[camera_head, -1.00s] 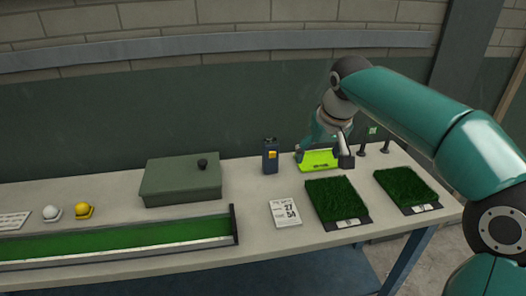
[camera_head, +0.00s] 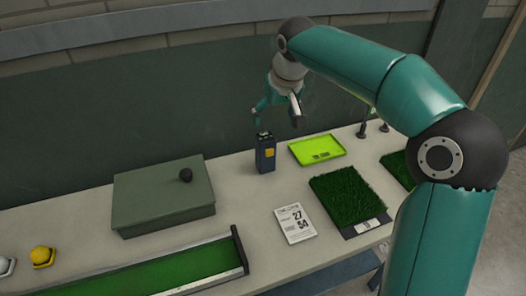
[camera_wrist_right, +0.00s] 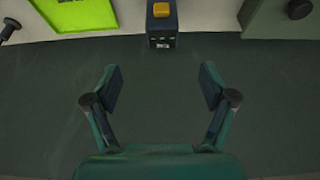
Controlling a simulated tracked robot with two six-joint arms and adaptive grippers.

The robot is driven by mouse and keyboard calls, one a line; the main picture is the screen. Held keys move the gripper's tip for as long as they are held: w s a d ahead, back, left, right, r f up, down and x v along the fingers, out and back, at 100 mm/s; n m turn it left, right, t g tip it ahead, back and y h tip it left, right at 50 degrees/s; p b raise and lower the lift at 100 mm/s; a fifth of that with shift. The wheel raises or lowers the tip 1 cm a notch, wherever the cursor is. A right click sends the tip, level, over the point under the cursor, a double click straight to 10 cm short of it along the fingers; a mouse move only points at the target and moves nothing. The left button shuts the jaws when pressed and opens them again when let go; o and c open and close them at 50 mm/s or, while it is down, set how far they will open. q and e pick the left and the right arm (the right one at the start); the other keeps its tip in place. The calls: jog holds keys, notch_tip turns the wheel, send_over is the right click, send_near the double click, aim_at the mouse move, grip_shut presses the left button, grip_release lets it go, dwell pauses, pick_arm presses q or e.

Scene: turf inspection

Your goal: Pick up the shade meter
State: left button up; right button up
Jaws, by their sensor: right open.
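The shade meter, which I take to be the small dark blue box with a yellow patch (camera_head: 265,153), stands upright on the bench. My right gripper (camera_head: 277,111) is open and empty, just above and slightly to the right of the meter's top in the head view, apart from it. In the right wrist view the meter (camera_wrist_right: 162,28) shows at the top middle, beyond the gap between the spread fingers (camera_wrist_right: 160,82). My left gripper is not in view.
A lime-green tray (camera_head: 317,150) lies right of the meter, and a grey-green box (camera_head: 160,200) with a black knob stands left. A printed card (camera_head: 295,224), a turf sample (camera_head: 345,196) and a long green track (camera_head: 180,266) lie in front. The wall is behind.

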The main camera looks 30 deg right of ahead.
aim_at(267, 138)
jog(key=x, duration=0.8)
jog(key=shift+w+f, duration=0.15)
jog(key=shift+p+x, duration=0.35)
jog(key=shift+x, duration=2.55)
jog(key=shift+a, duration=0.2)
jog(key=c, duration=1.4)
jog(key=shift+c, duration=0.2)
